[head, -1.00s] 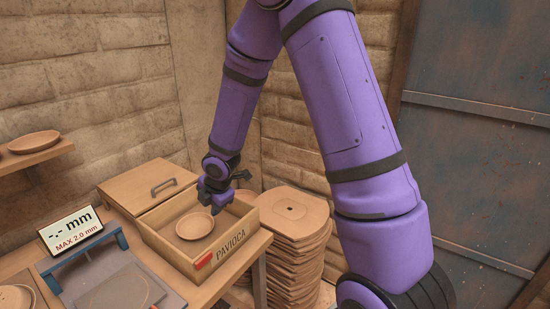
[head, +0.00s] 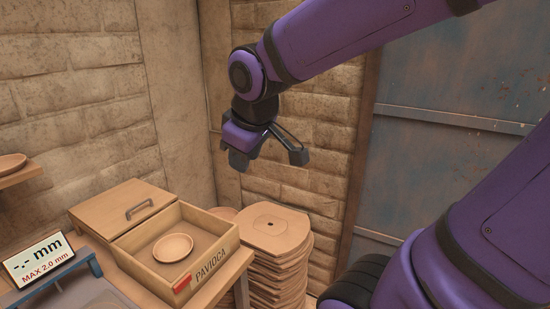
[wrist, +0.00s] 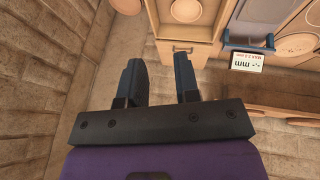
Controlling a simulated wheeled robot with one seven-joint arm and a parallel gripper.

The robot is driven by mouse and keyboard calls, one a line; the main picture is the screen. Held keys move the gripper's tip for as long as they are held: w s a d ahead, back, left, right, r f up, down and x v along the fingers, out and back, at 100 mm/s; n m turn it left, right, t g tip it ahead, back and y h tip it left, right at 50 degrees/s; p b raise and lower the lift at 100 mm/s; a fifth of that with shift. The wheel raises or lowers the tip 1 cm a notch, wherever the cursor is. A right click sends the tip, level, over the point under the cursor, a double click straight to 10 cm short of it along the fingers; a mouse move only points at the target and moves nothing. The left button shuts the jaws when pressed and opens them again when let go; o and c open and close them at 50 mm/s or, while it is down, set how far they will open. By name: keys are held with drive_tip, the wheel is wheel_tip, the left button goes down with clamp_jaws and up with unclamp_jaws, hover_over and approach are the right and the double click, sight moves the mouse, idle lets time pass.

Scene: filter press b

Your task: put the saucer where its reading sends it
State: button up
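A round clay saucer (head: 173,248) lies flat inside the open wooden box marked PAVIOCA (head: 210,236). It also shows in the wrist view (wrist: 186,10), in the box at the top. The gauge display (head: 38,259) reads "-.- mm" above "MAX 2.0 mm", so it gives no number. My gripper (head: 266,158) is up in the air above and behind the box, apart from the saucer. In the wrist view my gripper (wrist: 158,80) has its two fingers spread with nothing between them.
A box lid with a handle (head: 137,208) adjoins the open box. A stack of flat plates (head: 272,228) with a holed top stands right of the bench. A wall shelf (head: 22,175) at left holds another saucer (head: 11,163). A blue metal door (head: 440,150) stands behind my arm.

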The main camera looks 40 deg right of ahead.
drive_tip(key=s+r+m+y, duration=0.1)
drive_tip(key=s+m, duration=0.3)
drive_tip(key=s, duration=0.5)
drive_tip(key=shift+s+a+r, duration=0.15)
drive_tip(key=shift+a+r, duration=0.2)
drive_tip(key=shift+r, duration=0.45)
